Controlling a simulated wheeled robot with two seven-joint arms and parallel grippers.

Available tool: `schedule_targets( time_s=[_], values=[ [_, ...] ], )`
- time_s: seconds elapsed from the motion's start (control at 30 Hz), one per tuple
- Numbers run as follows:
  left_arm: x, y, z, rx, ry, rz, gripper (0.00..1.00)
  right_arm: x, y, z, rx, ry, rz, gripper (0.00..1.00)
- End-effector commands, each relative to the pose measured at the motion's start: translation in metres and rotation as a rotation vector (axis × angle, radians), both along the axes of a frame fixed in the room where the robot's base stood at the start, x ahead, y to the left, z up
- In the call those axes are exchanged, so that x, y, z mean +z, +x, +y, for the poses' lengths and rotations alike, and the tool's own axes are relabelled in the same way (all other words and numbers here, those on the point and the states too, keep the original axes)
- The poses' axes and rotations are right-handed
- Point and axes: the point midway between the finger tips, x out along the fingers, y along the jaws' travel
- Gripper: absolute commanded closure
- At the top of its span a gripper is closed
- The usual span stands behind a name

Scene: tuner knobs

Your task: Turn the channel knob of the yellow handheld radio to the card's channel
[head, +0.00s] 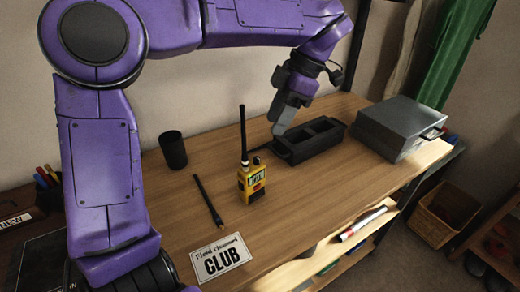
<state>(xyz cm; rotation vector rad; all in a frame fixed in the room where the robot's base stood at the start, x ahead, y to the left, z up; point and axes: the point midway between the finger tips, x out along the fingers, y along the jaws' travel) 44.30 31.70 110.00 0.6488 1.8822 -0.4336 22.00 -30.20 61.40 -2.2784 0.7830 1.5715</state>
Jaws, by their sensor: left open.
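The yellow handheld radio (252,183) stands upright on the wooden table, with its black antenna pointing up. A small dark knob (257,160) sits on its top, to the right of the antenna; its setting is too small to read. My right gripper is not in view.
A black open tray (330,140) stands behind and right of the radio. A grey metal box (400,128) is at the right. A black cup (173,150) and a thin black rod (209,201) are left of the radio.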

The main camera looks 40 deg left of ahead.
Motion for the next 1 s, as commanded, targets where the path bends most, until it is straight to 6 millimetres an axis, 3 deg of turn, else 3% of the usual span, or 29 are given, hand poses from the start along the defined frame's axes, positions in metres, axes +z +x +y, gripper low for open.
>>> schedule_targets(
  time_s=[0.43,0.6,0.83,0.87,0.9,1.0],
  values=[
    [-0.079,-0.027,0.020,-0.001,-0.002,0.002,0.57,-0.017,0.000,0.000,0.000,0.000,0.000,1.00],
    [-0.093,-0.031,0.024,0.000,-0.001,0.001,0.57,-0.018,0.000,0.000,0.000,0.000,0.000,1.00],
    [-0.094,-0.031,0.024,0.001,-0.001,0.000,0.57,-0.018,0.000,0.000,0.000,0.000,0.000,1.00],
    [-0.093,-0.031,0.024,0.001,-0.001,0.000,0.60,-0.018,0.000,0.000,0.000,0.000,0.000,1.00],
    [-0.093,-0.031,0.024,0.001,-0.001,0.000,0.73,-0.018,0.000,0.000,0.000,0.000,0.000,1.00],
    [-0.093,-0.031,0.024,0.000,-0.001,0.001,1.00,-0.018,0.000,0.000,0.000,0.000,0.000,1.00]
  ],
)
